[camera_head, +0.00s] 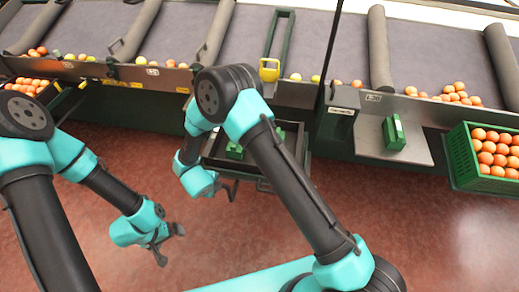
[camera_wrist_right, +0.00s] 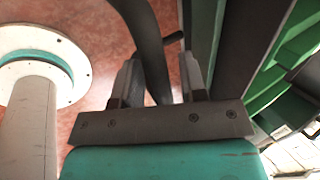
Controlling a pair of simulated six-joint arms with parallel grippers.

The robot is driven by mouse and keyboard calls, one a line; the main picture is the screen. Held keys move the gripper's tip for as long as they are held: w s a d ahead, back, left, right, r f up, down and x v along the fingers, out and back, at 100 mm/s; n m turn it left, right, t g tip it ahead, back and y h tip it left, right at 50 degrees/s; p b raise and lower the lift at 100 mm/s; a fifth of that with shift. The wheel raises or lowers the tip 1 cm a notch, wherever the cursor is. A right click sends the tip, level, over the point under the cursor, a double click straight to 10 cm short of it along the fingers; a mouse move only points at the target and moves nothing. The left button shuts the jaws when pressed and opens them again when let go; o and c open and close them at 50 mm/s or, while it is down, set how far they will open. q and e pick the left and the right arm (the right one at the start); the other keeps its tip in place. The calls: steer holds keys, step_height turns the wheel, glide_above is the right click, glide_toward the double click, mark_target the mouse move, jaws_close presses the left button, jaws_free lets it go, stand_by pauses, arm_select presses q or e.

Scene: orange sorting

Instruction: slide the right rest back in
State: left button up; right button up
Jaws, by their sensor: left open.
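A dark tray-like rest (camera_head: 303,150) juts out below the conveyor at the middle of the head view, with green pieces (camera_head: 235,150) in it. My right arm covers part of it. My right gripper (camera_head: 226,188) is at its near left side. In the right wrist view its two fingers (camera_wrist_right: 158,85) stand apart. A dark curved bar (camera_wrist_right: 145,25) with a knobbed end runs between or behind them; I cannot tell whether they touch it. My left gripper (camera_head: 168,243) is open and empty above the red floor, left of the rest.
A grey metal shelf (camera_head: 410,155) bearing a small green box (camera_head: 393,133) juts out further right. Beside it is a green crate (camera_head: 462,165) of oranges. The grey conveyor (camera_head: 300,45) carries loose fruit along its near edge. The red floor (camera_head: 410,240) at right is clear.

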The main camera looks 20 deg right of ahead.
mark_target(220, 162)
jaws_close()
steer(key=shift+w+d, duration=0.8)
steer(key=shift+w, duration=0.75)
steer(key=shift+w+d, duration=0.75)
steer(key=shift+w, duration=0.85)
steer(key=shift+w+d, duration=0.8)
steer(key=shift+w, duration=0.75)
steer(key=shift+c, duration=1.6)
jaws_free()
steer(key=shift+w, duration=0.1)
steer(key=o, duration=0.8)
steer(key=shift+r, duration=3.5)
